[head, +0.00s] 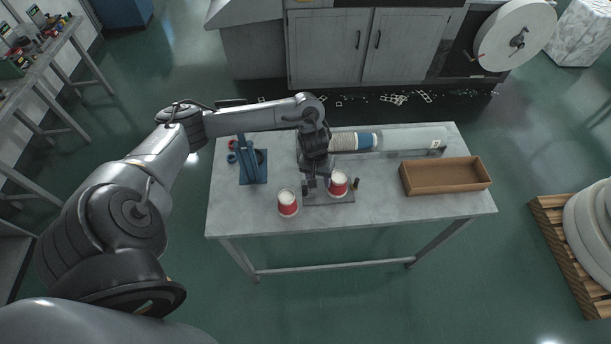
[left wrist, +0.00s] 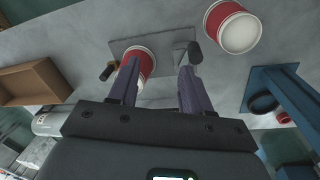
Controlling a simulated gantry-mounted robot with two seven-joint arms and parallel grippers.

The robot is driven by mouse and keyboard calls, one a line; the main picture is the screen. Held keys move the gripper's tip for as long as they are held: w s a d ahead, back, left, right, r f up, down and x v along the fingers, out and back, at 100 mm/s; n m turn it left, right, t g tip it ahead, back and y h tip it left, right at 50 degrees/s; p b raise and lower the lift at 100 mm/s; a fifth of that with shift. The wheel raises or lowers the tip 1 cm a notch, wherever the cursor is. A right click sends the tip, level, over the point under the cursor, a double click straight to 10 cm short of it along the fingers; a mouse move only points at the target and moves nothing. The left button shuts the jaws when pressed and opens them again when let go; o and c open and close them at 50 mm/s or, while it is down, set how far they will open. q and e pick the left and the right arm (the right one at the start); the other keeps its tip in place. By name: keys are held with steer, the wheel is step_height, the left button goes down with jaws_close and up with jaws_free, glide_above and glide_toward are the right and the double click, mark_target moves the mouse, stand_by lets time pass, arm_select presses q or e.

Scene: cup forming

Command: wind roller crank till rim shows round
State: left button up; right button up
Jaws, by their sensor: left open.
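A red and white paper cup (head: 338,186) stands on a flat grey plate (head: 328,199) on the table. The cup also shows in the left wrist view (left wrist: 146,62), partly behind one finger. A black knob on a small grey block (left wrist: 194,54) stands on the plate beside it. A small dark and brown upright piece (head: 356,184) is on the cup's other side; I cannot tell which is the crank handle. My left gripper (head: 318,181) is open above the plate, fingers apart (left wrist: 159,70), one over the cup's edge and one near the black knob. My right gripper is not visible.
A second red and white cup (head: 288,204) stands left of the plate. A blue stand (head: 252,168) is farther left. A row of stacked cups (head: 350,141) lies behind. An open cardboard box (head: 444,176) sits at the right. The table's front right is clear.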

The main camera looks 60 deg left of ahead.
mark_target(305, 190)
arm_select(q)
steer(key=shift+g+y, duration=0.4)
steer(key=shift+g, duration=0.2)
steer(key=s+a, duration=0.3)
steer(key=shift+s+a, duration=0.1)
steer(key=shift+a, duration=0.1)
step_height(305, 190, down, 10)
steer(key=shift+r, duration=0.1)
steer(key=shift+c, duration=0.4)
jaws_close()
